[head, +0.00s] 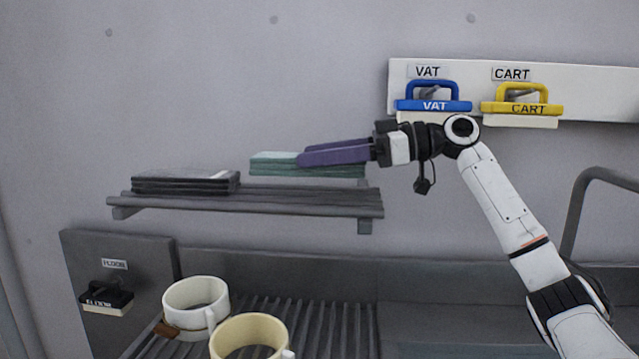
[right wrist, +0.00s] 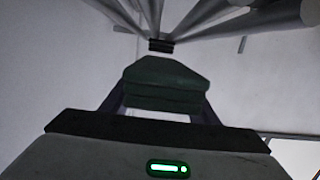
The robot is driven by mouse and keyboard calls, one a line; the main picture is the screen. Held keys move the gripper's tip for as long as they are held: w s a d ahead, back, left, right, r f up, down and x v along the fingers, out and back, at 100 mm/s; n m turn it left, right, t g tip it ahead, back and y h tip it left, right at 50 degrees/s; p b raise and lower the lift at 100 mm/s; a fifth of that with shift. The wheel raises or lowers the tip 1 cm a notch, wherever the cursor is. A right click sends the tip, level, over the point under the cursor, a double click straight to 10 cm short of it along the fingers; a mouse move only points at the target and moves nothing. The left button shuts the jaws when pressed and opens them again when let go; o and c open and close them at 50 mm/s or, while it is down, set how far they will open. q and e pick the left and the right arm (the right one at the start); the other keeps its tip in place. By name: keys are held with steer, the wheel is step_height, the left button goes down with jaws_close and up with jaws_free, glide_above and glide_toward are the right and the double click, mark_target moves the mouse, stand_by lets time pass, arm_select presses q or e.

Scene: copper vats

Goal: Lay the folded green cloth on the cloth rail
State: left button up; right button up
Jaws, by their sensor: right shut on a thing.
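The folded green cloth (head: 274,163) is a flat, layered stack held level by my right gripper (head: 303,156), whose purple fingers come in from the right. The cloth also shows between the fingers in the right wrist view (right wrist: 165,82). The cloth rail (head: 270,203) is a dark slatted shelf on the wall. The cloth is over its right part, seemingly with a narrow gap beneath. The rail's bars (right wrist: 205,14) show at the top of the right wrist view, beyond the cloth. My left gripper is not in view.
A folded dark cloth (head: 184,184) lies on the rail's left part. Below, a white mug (head: 190,296) and a cream mug (head: 250,335) stand on a slatted rack. Blue (head: 433,104) and yellow (head: 521,107) handled brushes hang at upper right, a black one (head: 106,297) at lower left.

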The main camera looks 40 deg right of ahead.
mark_target(320, 177)
step_height(320, 177, down, 3)
steer(key=shift+f+b, duration=0.2)
steer(key=shift+b, duration=0.25)
steer(key=shift+f, duration=0.2)
steer(key=shift+r, duration=0.1)
steer(key=o, duration=1.3)
steer(key=shift+f, duration=0.2)
steer(key=shift+o, duration=0.2)
